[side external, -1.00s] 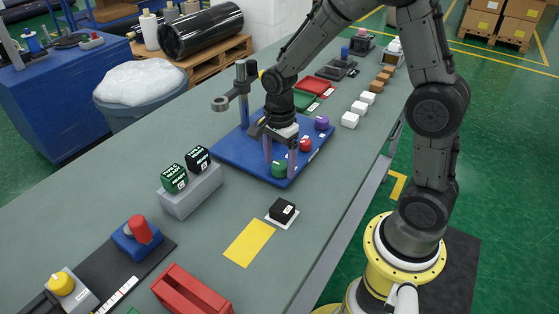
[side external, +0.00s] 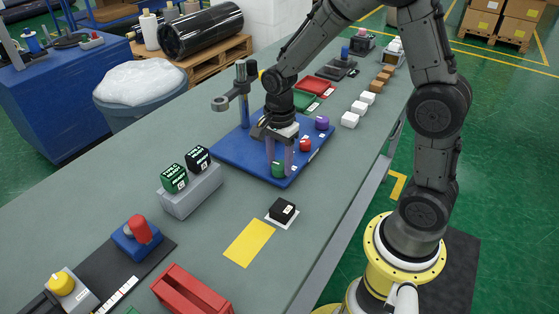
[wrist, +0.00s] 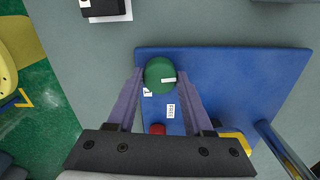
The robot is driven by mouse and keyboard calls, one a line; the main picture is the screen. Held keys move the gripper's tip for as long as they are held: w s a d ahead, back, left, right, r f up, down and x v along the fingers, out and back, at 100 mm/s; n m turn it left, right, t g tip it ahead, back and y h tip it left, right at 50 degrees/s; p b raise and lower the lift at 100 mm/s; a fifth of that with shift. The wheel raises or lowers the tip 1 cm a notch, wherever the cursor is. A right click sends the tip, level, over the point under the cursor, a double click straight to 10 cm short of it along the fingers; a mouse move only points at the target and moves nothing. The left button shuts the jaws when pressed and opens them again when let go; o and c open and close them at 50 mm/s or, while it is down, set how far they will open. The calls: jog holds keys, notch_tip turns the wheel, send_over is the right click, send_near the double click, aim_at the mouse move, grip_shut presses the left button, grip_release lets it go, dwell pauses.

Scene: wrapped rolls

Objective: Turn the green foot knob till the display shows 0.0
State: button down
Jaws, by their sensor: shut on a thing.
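The green foot knob (side external: 279,170) sits at the near corner of a blue base plate (side external: 228,151). In the wrist view the round green knob (wrist: 160,70) has a pale mark on its right side. My gripper (side external: 279,166) points down, with its two purple fingers on opposite sides of the knob. In the wrist view my gripper (wrist: 160,78) is shut on the green knob. A small label reading FREE (wrist: 171,111) lies beside it on the plate. I cannot make out a display reading in either view.
A red knob (side external: 305,145) and a purple knob (side external: 322,122) stand on the same plate. A post with a ring arm (side external: 241,95) rises at its left. A black block (side external: 282,209) on a white pad and a grey stand (side external: 192,191) with dark cubes are nearby.

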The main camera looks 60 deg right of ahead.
aim_at(280, 165)
jog(key=n, duration=0.5)
jog(key=shift+n, duration=0.4)
jog(key=n, duration=0.6)
jog(key=shift+r, duration=0.1)
jog(key=n, duration=0.5)
jog(key=shift+n, duration=0.4)
jog(key=n, duration=0.5)
jog(key=shift+n, duration=0.7)
jog(key=shift+c, duration=1.5)
grip_release()
notch_tip(280, 165, up, 14)
